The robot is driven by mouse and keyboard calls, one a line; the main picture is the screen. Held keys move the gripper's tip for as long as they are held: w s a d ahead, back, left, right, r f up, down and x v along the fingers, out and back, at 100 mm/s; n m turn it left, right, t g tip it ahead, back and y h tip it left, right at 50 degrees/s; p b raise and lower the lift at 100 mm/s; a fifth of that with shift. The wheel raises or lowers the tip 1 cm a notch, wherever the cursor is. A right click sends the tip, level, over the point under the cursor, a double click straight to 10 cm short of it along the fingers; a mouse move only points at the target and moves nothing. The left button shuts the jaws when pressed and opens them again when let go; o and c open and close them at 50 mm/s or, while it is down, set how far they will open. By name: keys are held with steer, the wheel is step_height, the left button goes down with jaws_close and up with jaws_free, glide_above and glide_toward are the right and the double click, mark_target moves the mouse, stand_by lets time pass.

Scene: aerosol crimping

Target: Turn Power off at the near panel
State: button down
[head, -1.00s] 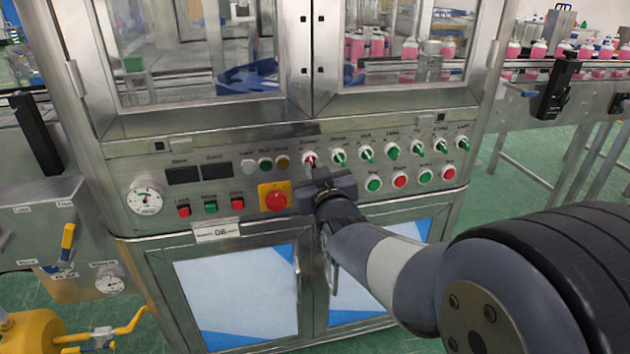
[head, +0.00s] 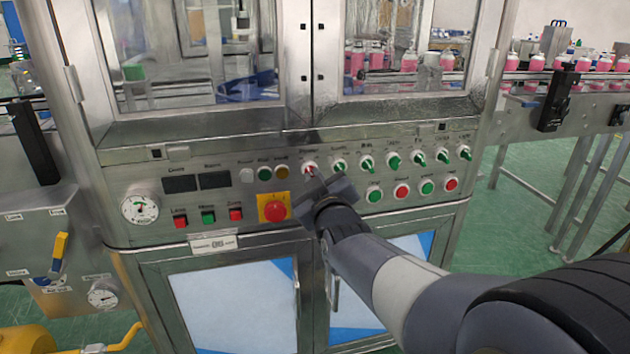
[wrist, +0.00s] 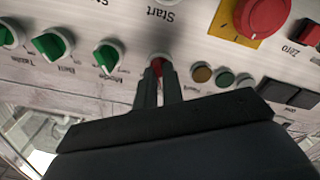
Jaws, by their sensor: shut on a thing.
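The near panel (head: 340,188) is a steel front with knobs, buttons and gauges. The Power switch is a red knob (head: 310,168) at the left end of the upper row of green knobs. My gripper (wrist: 159,78) is shut on this red knob in the wrist view, with a finger on each side and its red tip showing between them. In the head view my gripper (head: 314,182) reaches the panel just below and at the knob, and its wrist is rolled. The exact angle of the knob is partly hidden by the fingers.
A red emergency button on a yellow plate (head: 274,208) sits close to the left of my gripper. Green knobs (head: 340,165) line up to the right. Red and green push buttons (head: 402,191) are below them. Glazed doors rise above the panel.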

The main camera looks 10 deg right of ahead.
steer(key=c, duration=1.5)
jaws_free()
steer(key=shift+c, duration=0.2)
steer(key=s+p, duration=0.1)
steer(key=s, duration=0.9)
steer(key=shift+s+p, duration=0.4)
steer(key=shift+w, duration=0.1)
